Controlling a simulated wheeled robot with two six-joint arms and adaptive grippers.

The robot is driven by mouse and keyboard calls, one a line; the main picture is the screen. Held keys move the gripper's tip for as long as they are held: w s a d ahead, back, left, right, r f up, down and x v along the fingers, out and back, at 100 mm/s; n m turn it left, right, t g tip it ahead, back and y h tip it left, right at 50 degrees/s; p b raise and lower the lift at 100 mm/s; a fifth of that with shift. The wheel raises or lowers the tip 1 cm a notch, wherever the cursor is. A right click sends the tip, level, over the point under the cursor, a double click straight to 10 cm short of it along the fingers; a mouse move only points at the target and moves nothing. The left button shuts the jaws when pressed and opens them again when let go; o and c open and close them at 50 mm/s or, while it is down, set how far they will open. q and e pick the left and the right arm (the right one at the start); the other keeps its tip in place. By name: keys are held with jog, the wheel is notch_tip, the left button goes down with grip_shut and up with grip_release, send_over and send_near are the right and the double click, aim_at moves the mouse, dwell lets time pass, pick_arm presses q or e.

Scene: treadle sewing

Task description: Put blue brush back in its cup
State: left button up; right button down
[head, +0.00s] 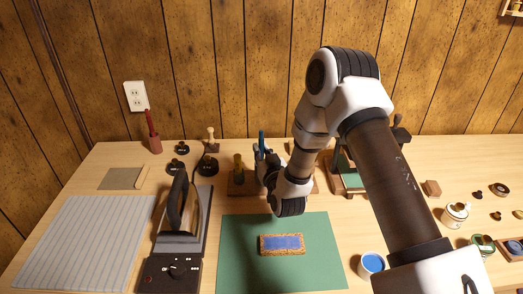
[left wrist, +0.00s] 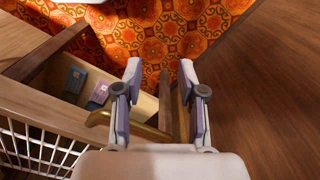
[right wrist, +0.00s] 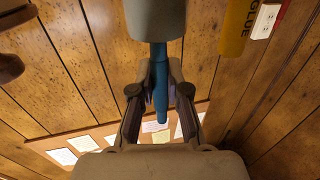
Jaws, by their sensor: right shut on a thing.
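The blue brush (head: 262,143) stands roughly upright at the back of the table, its handle rising above my right gripper (head: 268,166). In the right wrist view the blue handle (right wrist: 160,90) is between the two fingers of my right gripper (right wrist: 160,72), which is shut on it. A wide pale grey cylinder (right wrist: 155,18) meets the handle at the top of that view; I cannot tell whether it is the cup or part of the brush. My left gripper (left wrist: 163,88) is open and empty in the left wrist view, above an open drawer (left wrist: 75,85).
A red brush (head: 150,122) stands in a red cup (head: 155,146) at the back left. A mustard glue bottle (head: 238,166) stands left of my right gripper. A green mat (head: 240,270) carries a blue-topped block (head: 283,243). An iron (head: 178,212) stands to the left.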

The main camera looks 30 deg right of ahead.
jog(key=c, duration=1.1)
grip_release()
jog(key=v, duration=1.2)
